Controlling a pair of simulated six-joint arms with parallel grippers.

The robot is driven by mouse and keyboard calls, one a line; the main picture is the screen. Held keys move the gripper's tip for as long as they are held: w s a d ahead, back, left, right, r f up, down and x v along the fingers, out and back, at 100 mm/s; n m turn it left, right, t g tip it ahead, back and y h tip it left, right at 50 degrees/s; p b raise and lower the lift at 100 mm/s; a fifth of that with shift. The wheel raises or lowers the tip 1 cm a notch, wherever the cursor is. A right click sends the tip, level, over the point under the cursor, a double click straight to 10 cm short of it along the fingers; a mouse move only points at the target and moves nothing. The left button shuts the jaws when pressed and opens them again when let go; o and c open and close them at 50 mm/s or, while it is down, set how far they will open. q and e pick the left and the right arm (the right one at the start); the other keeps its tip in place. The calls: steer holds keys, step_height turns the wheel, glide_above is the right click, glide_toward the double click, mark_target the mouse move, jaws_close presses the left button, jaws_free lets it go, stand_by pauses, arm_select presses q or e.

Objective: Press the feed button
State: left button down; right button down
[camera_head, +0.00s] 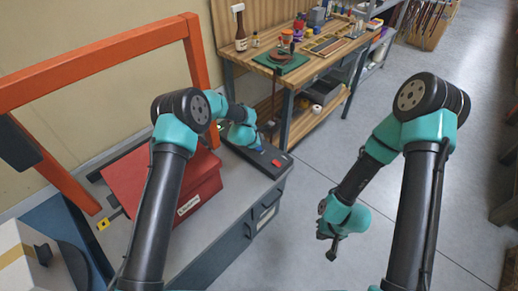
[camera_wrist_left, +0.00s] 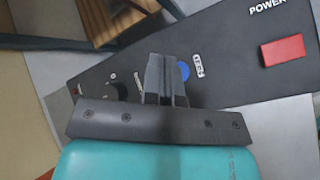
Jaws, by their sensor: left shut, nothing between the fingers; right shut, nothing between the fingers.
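The feed button is a round blue button (camera_wrist_left: 183,71) with a small white label beside it, on a dark control panel (camera_wrist_left: 225,75) in the left wrist view. My left gripper (camera_wrist_left: 167,58) is shut and empty. Its fingertips are over the panel, just left of the blue button in that view, partly overlapping its edge. I cannot tell whether they touch it. In the head view the panel (camera_head: 265,157) lies on the grey cabinet, under my left arm's end. My right gripper (camera_head: 332,255) is shut and empty, hanging over open floor.
A red rectangular POWER button (camera_wrist_left: 283,50) and a black knob (camera_wrist_left: 119,95) share the panel. A red box (camera_head: 197,188) stands left of the panel on the grey cabinet (camera_head: 228,212). An orange frame (camera_head: 95,65) rises behind. A wooden workbench (camera_head: 313,67) stands farther back.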

mark_target(260, 149)
arm_select(q)
steer(key=shift+f, duration=1.7)
steer(key=shift+f, duration=0.1)
stand_by(0.7)
steer(key=shift+f, duration=0.3)
steer(key=shift+f, duration=0.45)
stand_by(0.8)
steer(key=shift+r, duration=3.4)
